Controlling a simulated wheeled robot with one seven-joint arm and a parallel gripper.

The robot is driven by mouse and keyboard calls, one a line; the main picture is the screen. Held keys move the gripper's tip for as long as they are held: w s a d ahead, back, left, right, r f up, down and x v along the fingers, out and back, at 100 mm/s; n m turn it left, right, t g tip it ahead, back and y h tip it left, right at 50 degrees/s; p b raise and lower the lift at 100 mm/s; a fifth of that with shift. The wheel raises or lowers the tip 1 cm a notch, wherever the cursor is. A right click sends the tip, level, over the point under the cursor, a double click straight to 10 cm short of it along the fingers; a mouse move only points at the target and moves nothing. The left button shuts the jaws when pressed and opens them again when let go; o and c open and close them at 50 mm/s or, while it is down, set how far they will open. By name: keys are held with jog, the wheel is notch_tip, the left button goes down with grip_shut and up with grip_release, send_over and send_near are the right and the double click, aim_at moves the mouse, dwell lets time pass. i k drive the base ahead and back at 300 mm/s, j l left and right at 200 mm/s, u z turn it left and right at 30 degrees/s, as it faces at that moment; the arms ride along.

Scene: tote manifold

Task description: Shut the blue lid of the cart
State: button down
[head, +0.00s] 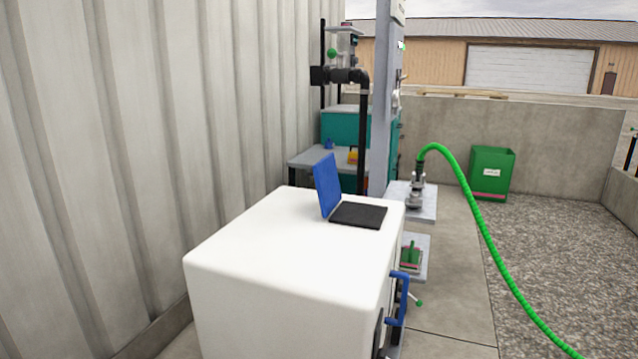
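The cart (275,255) is a large white box with rounded edges, in the lower middle of the head view. Its blue lid (326,186) stands open on the top face, near the far right corner, nearly upright and leaning a little left. The lid rises from the left side of a dark square opening or panel (360,215), which lies uncovered; I cannot tell its depth. A blue handle (402,300) is on the cart's right side. My gripper is not in view.
A corrugated wall (110,150) runs close along the left. Behind the cart are a grey post (382,100), black piping (364,120) and a grey shelf (310,157). A green hose (485,225) arches down on the right. A green bin (491,172) stands farther back.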

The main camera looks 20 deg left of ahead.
aim_at(324, 173)
jog(key=i+j+z, duration=0.15)
jog(key=j+z, duration=0.15)
jog(key=j, duration=1.05)
jog(key=j+z, duration=0.3)
jog(key=j, duration=1.55)
jog(key=i+j+z, duration=0.1)
jog(key=j, duration=0.4)
jog(key=i+l+z, duration=0.3)
jog(key=i+l, duration=0.05)
jog(key=l, duration=0.05)
